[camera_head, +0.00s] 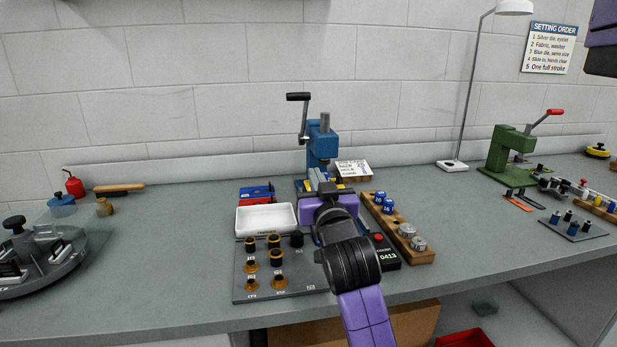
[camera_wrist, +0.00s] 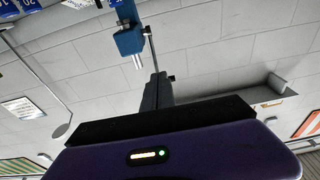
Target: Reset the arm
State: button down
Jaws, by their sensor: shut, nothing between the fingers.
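My arm (camera_head: 358,275), purple and black, reaches in from the bottom of the head view over the middle of the bench. My gripper (camera_head: 322,186) is at its far end, in front of the blue lever press (camera_head: 320,143). It is shut and empty. It hides the lower front of the press; I cannot tell the exact gap between them. In the wrist view, the purple wrist housing with a lit strip fills the bottom, and the dark shut gripper (camera_wrist: 157,92) rises from it. The blue press (camera_wrist: 130,40) shows near the top, its picture turned over.
A grey plate (camera_head: 240,290) with brass parts and a white tray (camera_head: 266,217) lie left of my arm. A wooden block (camera_head: 418,250) with blue and silver dies is close on the right. A green press (camera_head: 505,148) and a lamp (camera_head: 452,165) stand farther right.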

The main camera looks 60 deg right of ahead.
dwell(0.3)
jog(key=s+a+f+n+t+y+p, duration=0.1)
jog(key=s+a+f+n+t+y, duration=0.15)
jog(key=a, duration=0.55)
jog(key=s+a+f+n+t+y+p, duration=0.1)
jog(key=a+f+n+t+y, duration=0.15)
jog(key=a, duration=0.45)
jog(key=s+a+f+n+t+y+p, duration=0.1)
jog(key=s+a+f+n+t+y, duration=0.15)
jog(key=a, duration=0.55)
jog(key=s+a+f+n+g+y+p, duration=0.1)
jog(key=s+a+f+g+y+p, duration=0.1)
jog(key=s+a, duration=0.5)
jog(key=s+a+f+n+g+y+p, duration=0.1)
jog(key=s+a+f+g+y+p, duration=0.2)
jog(key=s, duration=1)
jog(key=a+f+y, duration=0.2)
jog(key=a+f, duration=0.2)
jog(key=shift+s+a, duration=0.35)
jog(key=shift+s, duration=0.05)
